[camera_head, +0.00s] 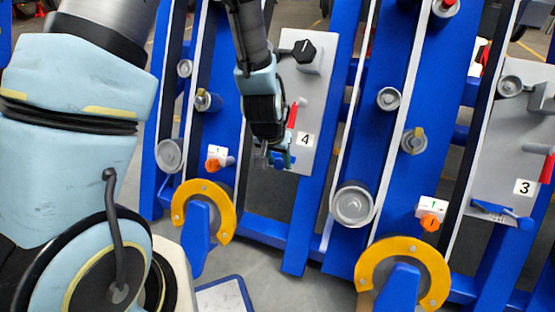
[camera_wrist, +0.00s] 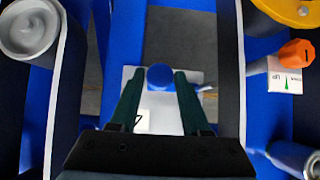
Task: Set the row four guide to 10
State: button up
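The row four panel (camera_head: 305,165) is a grey plate labelled 4. It carries a black knob (camera_head: 304,50) at the top, a red lever (camera_head: 293,114) at mid-height and a blue handle (camera_head: 281,161) near the bottom. In the wrist view the blue handle's round end (camera_wrist: 160,76) shows between the fingertips, with the pale plate (camera_wrist: 165,121) behind. My gripper (camera_head: 276,158) is at the panel's lower left edge, around the blue handle. Its fingers (camera_wrist: 160,80) stand apart, with gaps beside the handle end. No scale number is readable; which part is the guide is unclear.
An orange knob with a white marker (camera_head: 213,164) sits left of the panel, above a yellow ring (camera_head: 180,205). Blue beams and rollers (camera_head: 353,204) flank the panel. The row three panel (camera_head: 500,150) stands at right, with its own blue handle (camera_head: 495,211).

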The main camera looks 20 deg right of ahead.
jog(key=o, duration=0.3)
jog(key=p+v, duration=0.3)
jog(key=v, duration=0.7)
jog(key=shift+r, duration=0.4)
jog(key=shift+a, duration=0.1)
jog(key=a+r+n+g+y, duration=0.15)
jog(key=a+r+n, duration=0.25)
jog(key=a, duration=1)
jog(key=a+r+n+y, duration=0.2)
jog(key=a+r+n, duration=0.2)
jog(key=a, duration=0.9)
notch_tip(320, 180, up, 27)
jog(key=p, duration=2.8)
jog(key=shift+w+r+m, duration=0.15)
jog(key=shift+w+m, duration=0.15)
jog(key=shift+w, duration=0.2)
